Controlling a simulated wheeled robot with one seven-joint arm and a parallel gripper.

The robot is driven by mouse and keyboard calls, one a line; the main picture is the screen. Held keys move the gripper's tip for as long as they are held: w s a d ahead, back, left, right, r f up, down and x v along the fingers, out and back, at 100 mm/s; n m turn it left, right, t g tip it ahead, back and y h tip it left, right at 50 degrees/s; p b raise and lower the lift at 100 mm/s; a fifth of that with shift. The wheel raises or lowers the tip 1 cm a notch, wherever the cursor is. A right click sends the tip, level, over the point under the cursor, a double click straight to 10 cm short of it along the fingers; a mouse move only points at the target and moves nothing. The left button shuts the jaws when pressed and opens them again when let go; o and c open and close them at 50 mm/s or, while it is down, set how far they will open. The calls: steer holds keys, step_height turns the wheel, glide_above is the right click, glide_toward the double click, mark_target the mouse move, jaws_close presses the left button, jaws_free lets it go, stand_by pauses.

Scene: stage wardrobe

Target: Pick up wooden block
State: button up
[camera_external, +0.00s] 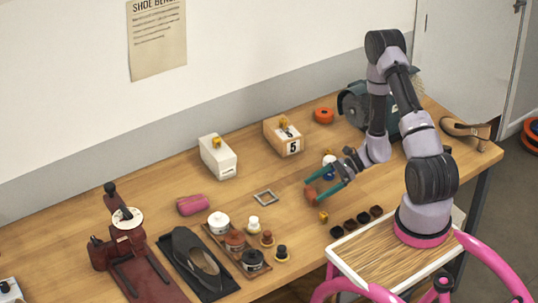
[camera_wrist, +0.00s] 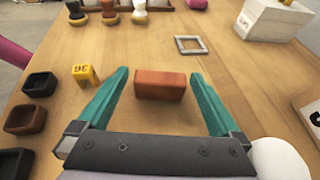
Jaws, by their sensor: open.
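A reddish-brown wooden block (camera_wrist: 160,85) lies on the workbench. In the external view the block (camera_external: 310,194) shows at the fingertips of my gripper (camera_external: 315,192), which reaches low over the table. The fingers are open and hold nothing. I cannot tell exactly how high the fingertips are above the tabletop.
A square metal frame (camera_wrist: 190,45) lies beyond the block. A white box (camera_external: 217,156) and a numbered box (camera_external: 283,136) stand farther back. Bare tabletop surrounds the block.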

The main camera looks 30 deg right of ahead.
mark_target(308, 193)
steer(key=x, duration=0.5)
steer(key=shift+w+a+f, duration=0.1)
steer(key=shift+a+f, duration=0.1)
steer(key=shift+f, duration=0.3)
steer(key=c, duration=1.1)
